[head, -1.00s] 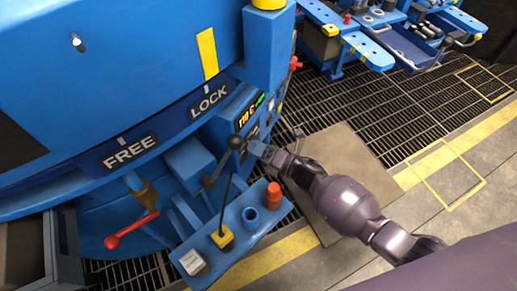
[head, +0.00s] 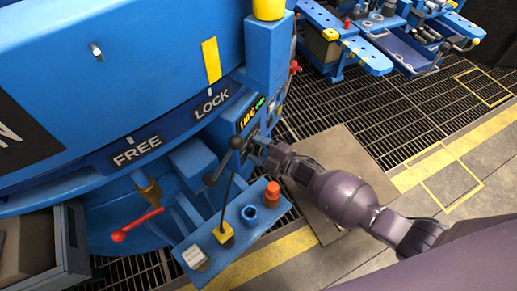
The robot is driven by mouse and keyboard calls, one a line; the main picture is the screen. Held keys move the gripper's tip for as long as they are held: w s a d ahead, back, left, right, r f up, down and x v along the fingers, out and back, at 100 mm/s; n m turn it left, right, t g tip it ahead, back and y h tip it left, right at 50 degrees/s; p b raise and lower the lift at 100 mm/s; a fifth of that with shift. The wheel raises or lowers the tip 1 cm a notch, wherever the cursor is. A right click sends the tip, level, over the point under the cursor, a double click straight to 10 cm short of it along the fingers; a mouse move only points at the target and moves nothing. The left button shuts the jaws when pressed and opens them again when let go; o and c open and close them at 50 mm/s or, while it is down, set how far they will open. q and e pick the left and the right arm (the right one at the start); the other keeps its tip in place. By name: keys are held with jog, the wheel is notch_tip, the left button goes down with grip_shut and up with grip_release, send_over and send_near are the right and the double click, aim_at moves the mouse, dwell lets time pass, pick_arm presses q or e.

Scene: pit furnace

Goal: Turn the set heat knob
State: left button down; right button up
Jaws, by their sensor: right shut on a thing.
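The blue control panel (head: 228,128) on the side of the furnace has a small lit display (head: 246,121) with yellow and green characters, too small to read surely. My right gripper (head: 257,148) is at the panel face, just below the display, and is shut on the set heat knob. The knob itself is mostly hidden by the fingers, so its angle cannot be told. My left gripper is not in view.
A red-handled lever (head: 136,225) is at left. A blue bench (head: 360,52) stands behind, over open grating.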

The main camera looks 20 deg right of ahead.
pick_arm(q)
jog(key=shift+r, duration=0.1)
pick_arm(e)
jog(key=shift+m, duration=1)
jog(key=o, duration=0.9)
pick_arm(q)
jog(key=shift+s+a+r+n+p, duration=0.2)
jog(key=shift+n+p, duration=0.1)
jog(key=shift+p, duration=0.6)
pick_arm(e)
jog(key=v, duration=1.1)
jog(key=shift+r, duration=0.1)
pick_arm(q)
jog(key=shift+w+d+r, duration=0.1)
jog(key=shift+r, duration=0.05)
